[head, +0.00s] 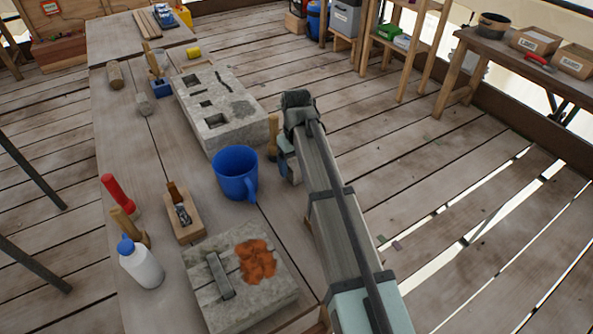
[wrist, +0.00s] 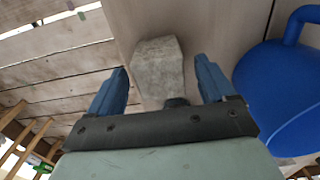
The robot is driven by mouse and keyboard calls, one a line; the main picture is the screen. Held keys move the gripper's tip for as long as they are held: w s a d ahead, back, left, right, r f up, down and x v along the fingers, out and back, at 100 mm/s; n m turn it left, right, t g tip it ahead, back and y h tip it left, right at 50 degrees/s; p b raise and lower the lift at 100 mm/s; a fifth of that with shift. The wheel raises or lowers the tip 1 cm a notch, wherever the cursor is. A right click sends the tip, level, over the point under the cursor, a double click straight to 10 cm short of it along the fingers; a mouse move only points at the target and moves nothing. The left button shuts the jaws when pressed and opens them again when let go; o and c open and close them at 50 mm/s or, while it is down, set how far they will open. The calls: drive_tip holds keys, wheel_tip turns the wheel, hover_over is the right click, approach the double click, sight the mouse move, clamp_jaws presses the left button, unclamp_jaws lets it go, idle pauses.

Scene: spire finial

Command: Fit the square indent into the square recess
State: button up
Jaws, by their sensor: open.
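A large pale stone block (head: 232,132) lies on the long table, with several dark recesses in its top, at least one roughly square (head: 215,121). My gripper (head: 287,165) is low at the table's right edge, beside the blue mug. In the wrist view my gripper (wrist: 168,85) is open, its two blue fingers apart. A small grey stone piece (wrist: 157,62) stands on the table between and beyond the fingertips. It appears free of both fingers. I cannot make out a square feature on it. In the head view my arm seems to hide it.
The blue mug (head: 236,172) is close by and also shows in the wrist view (wrist: 285,90). A wooden handle (head: 272,135) stands beside the block. A stone slab with orange powder (head: 235,300), a wood plane (head: 182,215) and a white bottle (head: 140,262) are nearer.

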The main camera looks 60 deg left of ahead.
drive_tip(key=shift+f, duration=0.3)
drive_tip(key=c, duration=1.4)
